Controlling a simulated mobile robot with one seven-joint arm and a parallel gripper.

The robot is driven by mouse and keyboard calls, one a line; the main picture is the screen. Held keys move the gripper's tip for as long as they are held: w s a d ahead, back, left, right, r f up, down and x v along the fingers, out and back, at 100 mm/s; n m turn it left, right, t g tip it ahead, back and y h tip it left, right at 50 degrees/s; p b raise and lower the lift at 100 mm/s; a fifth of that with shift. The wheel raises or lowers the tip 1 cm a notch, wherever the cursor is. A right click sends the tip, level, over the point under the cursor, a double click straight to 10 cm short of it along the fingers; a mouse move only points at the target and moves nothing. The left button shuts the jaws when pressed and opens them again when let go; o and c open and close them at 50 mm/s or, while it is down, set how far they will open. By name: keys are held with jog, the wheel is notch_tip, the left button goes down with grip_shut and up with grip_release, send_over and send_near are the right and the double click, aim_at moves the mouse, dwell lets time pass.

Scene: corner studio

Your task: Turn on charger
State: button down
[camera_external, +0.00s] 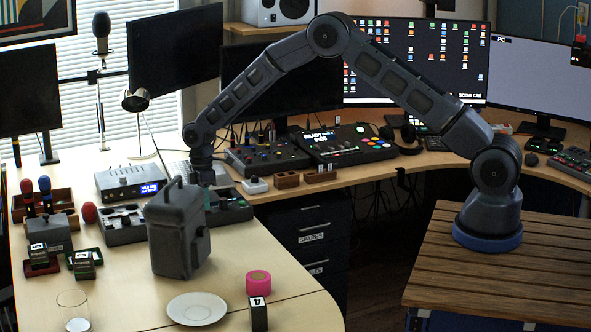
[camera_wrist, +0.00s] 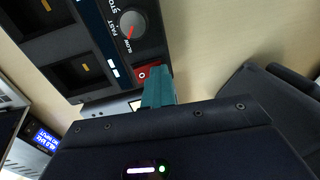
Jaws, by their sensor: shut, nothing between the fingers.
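The charger (camera_wrist: 85,45) is a dark box with battery slots, a dial marked SLOW and FAST, and a red rocker switch (camera_wrist: 149,73) with an O on its visible part. In the external view the charger (camera_external: 236,209) lies on the pale desk, partly hidden by the grey case and my arm. My gripper (camera_wrist: 157,88) is shut and empty; its teal fingers are right at the red switch and cover part of it. I cannot tell whether they touch it. In the external view my gripper (camera_external: 208,197) points down, partly hidden behind the case.
A grey case (camera_external: 178,235) stands close in front of the gripper.

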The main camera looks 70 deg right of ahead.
jog(key=shift+w+d, duration=0.45)
jog(key=shift+d, duration=0.1)
notch_tip(320, 180, up, 14)
jog(key=w+d, duration=0.1)
dwell(0.6)
jog(key=shift+s+a, duration=0.3)
jog(key=shift+a, duration=0.15)
jog(key=f, duration=0.9)
jog(key=s+a+f, duration=0.1)
jog(key=f, duration=0.3)
jog(key=shift+s+a+f, duration=0.1)
jog(key=shift+f, duration=0.3)
